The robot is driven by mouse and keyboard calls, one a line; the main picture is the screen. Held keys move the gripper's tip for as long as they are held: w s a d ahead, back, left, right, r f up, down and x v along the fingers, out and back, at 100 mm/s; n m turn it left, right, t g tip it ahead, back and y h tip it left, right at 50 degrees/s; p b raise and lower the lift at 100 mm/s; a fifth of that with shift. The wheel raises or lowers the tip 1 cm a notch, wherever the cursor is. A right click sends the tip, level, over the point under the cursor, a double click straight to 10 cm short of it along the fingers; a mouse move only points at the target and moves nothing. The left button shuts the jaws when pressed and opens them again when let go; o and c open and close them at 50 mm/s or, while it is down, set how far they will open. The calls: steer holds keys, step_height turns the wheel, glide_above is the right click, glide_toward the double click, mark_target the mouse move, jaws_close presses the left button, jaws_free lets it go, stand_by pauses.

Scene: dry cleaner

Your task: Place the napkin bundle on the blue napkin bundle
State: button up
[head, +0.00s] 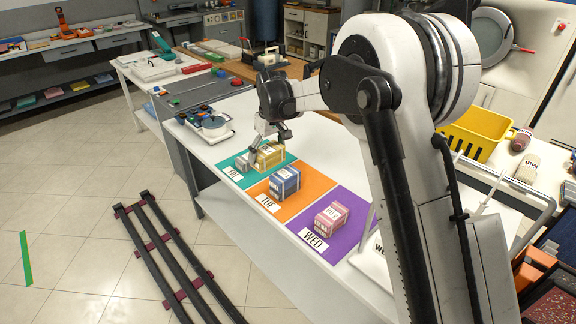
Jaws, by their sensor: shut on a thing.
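The blue napkin bundle (285,182) sits on the orange TUE mat (312,186). A yellow napkin bundle (271,155) is just behind it, near the border of the green and orange mats. My gripper (268,144) is over the yellow bundle, its fingers at the bundle's sides, shut on it. Whether the yellow bundle touches the mat or is slightly raised, I cannot tell.
A pink bundle (331,217) sits on the purple WED mat (350,204). A scale-like device (211,127) stands at the table's far left. A yellow basket (475,133) is at the right, behind my arm. The white table's front strip is clear.

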steer(key=w+d+f, duration=0.2)
steer(key=w+d, duration=0.1)
steer(key=w+d+f+p, duration=0.1)
steer(key=d+f, duration=0.1)
steer(key=shift+w+d, duration=0.2)
steer(key=shift+f+p, duration=0.35)
steer(key=shift+f, duration=1.7)
steer(key=shift+f, duration=0.2)
steer(key=o, duration=1.1)
steer(key=shift+c, duration=0.2)
steer(key=shift+r, duration=0.15)
